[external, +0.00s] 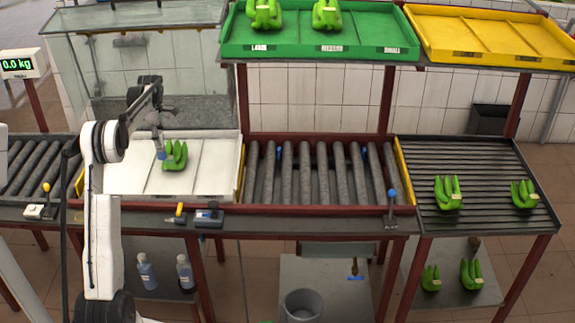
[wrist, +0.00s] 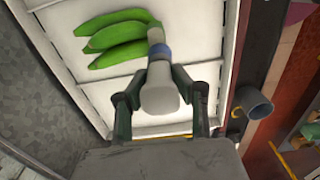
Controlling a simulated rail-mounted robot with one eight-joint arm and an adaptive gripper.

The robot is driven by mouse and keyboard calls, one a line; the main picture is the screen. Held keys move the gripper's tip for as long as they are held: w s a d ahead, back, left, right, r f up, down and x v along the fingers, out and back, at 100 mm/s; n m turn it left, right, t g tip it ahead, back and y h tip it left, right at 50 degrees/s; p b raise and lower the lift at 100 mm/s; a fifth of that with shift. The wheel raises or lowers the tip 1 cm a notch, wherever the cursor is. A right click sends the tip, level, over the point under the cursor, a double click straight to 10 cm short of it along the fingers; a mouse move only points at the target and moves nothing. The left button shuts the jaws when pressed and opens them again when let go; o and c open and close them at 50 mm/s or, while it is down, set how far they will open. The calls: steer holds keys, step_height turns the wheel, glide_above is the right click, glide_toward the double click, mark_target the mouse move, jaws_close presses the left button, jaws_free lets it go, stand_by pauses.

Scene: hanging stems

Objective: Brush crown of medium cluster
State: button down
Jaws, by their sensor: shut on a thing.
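A green banana cluster (external: 175,157) lies in the white tray (external: 118,183), on the left part of the bench. In the wrist view the cluster (wrist: 117,39) lies at the top, its fingers pointing left. My gripper (wrist: 160,101) is shut on a pale brush-like tool (wrist: 158,88) with a blue band. The tool's far end is at the right end of the cluster, at its crown; I cannot tell whether it touches. In the external view my gripper (external: 160,143) is above the tray, just left of the cluster, with the blue band below it.
A roller conveyor (external: 312,175) is clear to the right. A green tray (external: 290,45) above holds two clusters; a yellow tray (external: 480,35) is empty. The slatted table (external: 470,160) holds two clusters. A scale display (external: 18,64) reads 0.0 kg.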

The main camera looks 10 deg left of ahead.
steer(key=shift+w+d, duration=0.15)
steer(key=shift+d, duration=0.3)
steer(key=shift+r+p, duration=1.75)
steer(key=shift+r, duration=1.75)
